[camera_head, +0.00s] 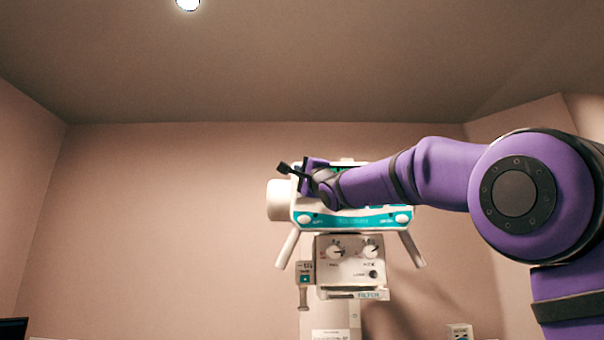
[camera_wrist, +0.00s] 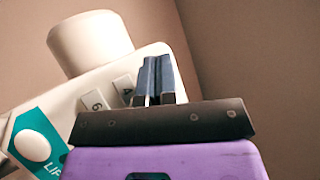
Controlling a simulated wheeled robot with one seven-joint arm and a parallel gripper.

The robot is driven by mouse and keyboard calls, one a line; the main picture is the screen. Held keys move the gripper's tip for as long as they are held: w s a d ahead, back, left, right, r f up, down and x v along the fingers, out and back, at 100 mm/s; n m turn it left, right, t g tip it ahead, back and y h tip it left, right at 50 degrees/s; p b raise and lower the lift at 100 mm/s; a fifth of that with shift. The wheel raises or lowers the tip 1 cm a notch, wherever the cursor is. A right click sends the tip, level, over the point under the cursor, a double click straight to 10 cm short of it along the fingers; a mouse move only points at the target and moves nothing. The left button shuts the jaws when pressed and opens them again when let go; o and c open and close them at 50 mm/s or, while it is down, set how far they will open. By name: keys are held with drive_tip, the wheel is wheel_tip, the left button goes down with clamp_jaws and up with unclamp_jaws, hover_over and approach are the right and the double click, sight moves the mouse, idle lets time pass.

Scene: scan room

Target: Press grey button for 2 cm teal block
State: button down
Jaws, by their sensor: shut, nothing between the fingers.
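My gripper (camera_head: 285,168) is shut and empty, in front of the upper left of the white machine head (camera_head: 292,200). In the wrist view its dark fingers (camera_wrist: 158,62) lie together over the white housing, beside light keys marked 4 (camera_wrist: 124,84) and 6 (camera_wrist: 96,101); whether they touch it I cannot tell. A teal panel (camera_head: 350,222) runs along the machine's front, with a pale button at its left (camera_head: 304,219) and right (camera_head: 402,219) ends. The left one also seems to show in the wrist view (camera_wrist: 33,146). I cannot make out a separate 2 cm teal block; my arm hides part of the machine.
Below is a white box with two knobs (camera_head: 336,249) and a filter slot (camera_head: 368,295). Angled handles (camera_head: 287,248) stick out on both sides, and a white cylinder (camera_head: 279,200) juts left. A small teal-fronted control (camera_head: 305,278) hangs lower left. Open room lies at the left.

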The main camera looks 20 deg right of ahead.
idle(0.4)
drive_tip(key=shift+s+a, duration=0.25)
drive_tip(key=shift+s, duration=0.5)
drive_tip(key=shift+s+a, duration=0.25)
drive_tip(key=shift+s, duration=0.55)
drive_tip(key=shift+s+a, duration=0.25)
drive_tip(key=shift+s, duration=0.5)
drive_tip(key=shift+s+a, duration=0.25)
drive_tip(key=shift+s, duration=0.55)
